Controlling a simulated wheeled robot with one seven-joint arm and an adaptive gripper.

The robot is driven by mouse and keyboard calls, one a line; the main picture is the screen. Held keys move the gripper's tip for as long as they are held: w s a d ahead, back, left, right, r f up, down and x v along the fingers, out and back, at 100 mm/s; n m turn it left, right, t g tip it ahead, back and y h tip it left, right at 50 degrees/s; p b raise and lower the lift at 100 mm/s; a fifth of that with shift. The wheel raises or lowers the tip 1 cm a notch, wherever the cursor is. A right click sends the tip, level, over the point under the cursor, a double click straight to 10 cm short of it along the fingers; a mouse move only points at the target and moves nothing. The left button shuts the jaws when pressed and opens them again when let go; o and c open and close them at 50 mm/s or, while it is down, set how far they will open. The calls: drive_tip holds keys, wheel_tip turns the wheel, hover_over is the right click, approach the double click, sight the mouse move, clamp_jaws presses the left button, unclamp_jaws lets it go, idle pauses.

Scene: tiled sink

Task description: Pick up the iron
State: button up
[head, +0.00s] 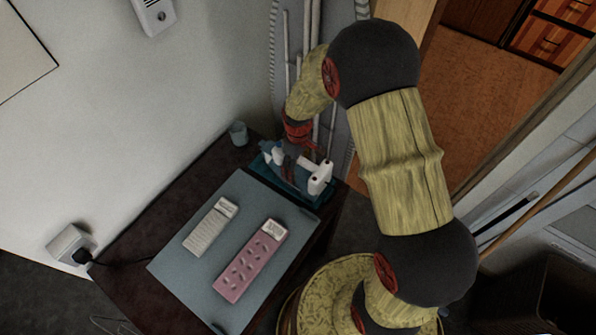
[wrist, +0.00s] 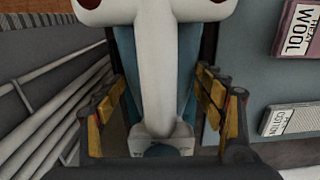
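The iron, white and teal, stands at the far corner of the dark table in the head view, with a white part (head: 320,178) showing beside my gripper. My gripper (head: 292,158) is over it, partly hidden by its own links. In the wrist view the iron's white handle-like part (wrist: 158,70) runs down the middle, with teal body on both sides. The two yellow-padded fingers of my gripper (wrist: 162,112) are spread on either side of it, with visible gaps. Contact low between the fingers is hard to see.
A grey mat (head: 185,265) on the table holds a whitish block (head: 211,226) and a pink block (head: 252,262). A small cup (head: 238,133) stands by the wall. Pale pipes (head: 306,60) rise close behind the iron. A socket with a plug (head: 73,247) is at left.

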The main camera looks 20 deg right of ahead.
drive_tip(key=c, duration=0.7)
drive_tip(key=shift+w+r, duration=0.1)
drive_tip(key=shift+r, duration=0.05)
drive_tip(key=shift+c, duration=0.3)
